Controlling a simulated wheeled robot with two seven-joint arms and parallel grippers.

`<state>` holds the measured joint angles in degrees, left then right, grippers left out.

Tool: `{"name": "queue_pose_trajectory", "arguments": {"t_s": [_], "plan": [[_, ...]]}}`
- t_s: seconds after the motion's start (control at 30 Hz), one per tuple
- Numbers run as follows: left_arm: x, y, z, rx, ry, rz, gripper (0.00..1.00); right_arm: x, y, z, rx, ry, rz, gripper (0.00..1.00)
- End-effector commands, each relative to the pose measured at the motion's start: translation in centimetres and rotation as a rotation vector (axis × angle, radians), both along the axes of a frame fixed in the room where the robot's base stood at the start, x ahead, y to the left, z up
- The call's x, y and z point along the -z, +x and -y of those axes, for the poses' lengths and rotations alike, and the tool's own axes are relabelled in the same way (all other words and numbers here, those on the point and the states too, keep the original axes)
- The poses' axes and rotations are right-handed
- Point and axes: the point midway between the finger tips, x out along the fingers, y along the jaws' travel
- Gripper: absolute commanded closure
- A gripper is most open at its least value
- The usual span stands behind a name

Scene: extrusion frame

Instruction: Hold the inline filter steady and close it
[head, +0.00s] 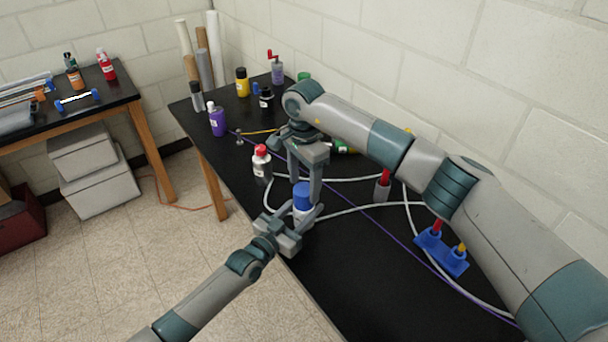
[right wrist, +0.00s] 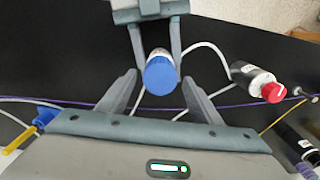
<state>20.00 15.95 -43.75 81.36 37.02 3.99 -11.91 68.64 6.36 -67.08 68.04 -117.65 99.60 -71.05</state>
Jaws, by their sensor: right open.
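The inline filter has a blue cap (head: 302,192) and a pale body (head: 303,211); it stands upright near the table's front edge. My left gripper (head: 294,214) reaches in from the front, its fingers on both sides of the pale body and apparently shut on it. My right gripper (head: 304,178) points down from above, open, with one finger passing in front of the cap. In the right wrist view the blue cap (right wrist: 161,76) lies between the spread right fingertips, apart from both. Whether the cap is fully seated cannot be told.
A red-capped bottle (head: 261,165) stands close to the left of the filter; it also shows in the right wrist view (right wrist: 257,82). White tubing (head: 345,209) and a purple cable (head: 390,230) cross the black table. A blue holder (head: 440,252) lies to the right.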

Motion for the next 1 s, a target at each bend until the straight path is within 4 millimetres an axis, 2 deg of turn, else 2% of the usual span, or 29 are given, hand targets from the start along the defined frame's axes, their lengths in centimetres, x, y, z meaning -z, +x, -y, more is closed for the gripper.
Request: {"name": "queue_pose_trajectory", "arguments": {"t_s": [0.1,0.3,0.73,0.77,0.9,0.93,1.0], "plan": [[0.0,0.0,0.0,0.0,0.0,0.0,1.0,1.7,-0.1,0.0,0.002,0.001,-0.002,0.41],[0.0,0.0,0.0,0.0,0.0,0.0,1.0,3.7,0.0,0.0,0.001,0.0,-0.001,0.41],[0.0,0.0,0.0,0.0,0.0,0.0,1.0,4.5,0.0,0.0,0.001,0.0,0.0,0.41],[0.0,0.0,0.0,0.0,0.0,0.0,1.0,4.5,0.0,0.0,0.001,0.0,0.0,0.46],[0.0,0.0,0.0,0.0,0.0,0.0,1.0,4.5,0.0,0.0,0.001,0.0,0.0,0.79],[0.0,0.0,0.0,0.0,0.0,0.0,1.0,4.5,0.0,0.0,0.001,0.0,0.0,0.84],[0.0,0.0,0.0,0.0,0.0,0.0,1.0,4.5,0.0,0.0,0.001,0.0,0.0,0.84]]}}
